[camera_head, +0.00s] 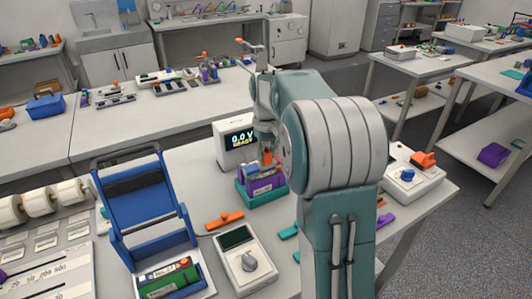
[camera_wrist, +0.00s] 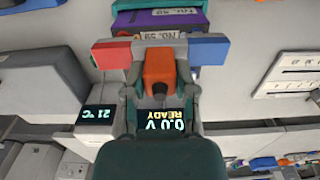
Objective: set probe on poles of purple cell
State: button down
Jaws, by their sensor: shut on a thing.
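The purple cell (camera_head: 263,183) stands in a teal holder (camera_head: 264,198) in front of the cycler; its labelled side also shows at the top of the wrist view (camera_wrist: 160,18). My gripper (camera_wrist: 158,80) is shut on the orange handle of the probe (camera_wrist: 158,65). The probe's bar has a red block (camera_wrist: 112,55) at its left end and a blue block (camera_wrist: 208,50) at its right. In the head view, the gripper (camera_head: 266,155) is at the cell, partly hidden by my arm. The poles are hidden, and I cannot tell whether the probe touches them.
The cycler display (camera_head: 241,139) reads 0.0 V READY. A blue open-lidded case (camera_head: 140,190) with a green cell (camera_head: 168,280) stands left. An orange-handled piece (camera_head: 224,220) and a meter with a knob (camera_head: 246,264) lie in front.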

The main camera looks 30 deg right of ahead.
jog(key=shift+f, duration=0.5)
dwell(0.6)
dwell(0.4)
jog(key=shift+r, duration=3.5)
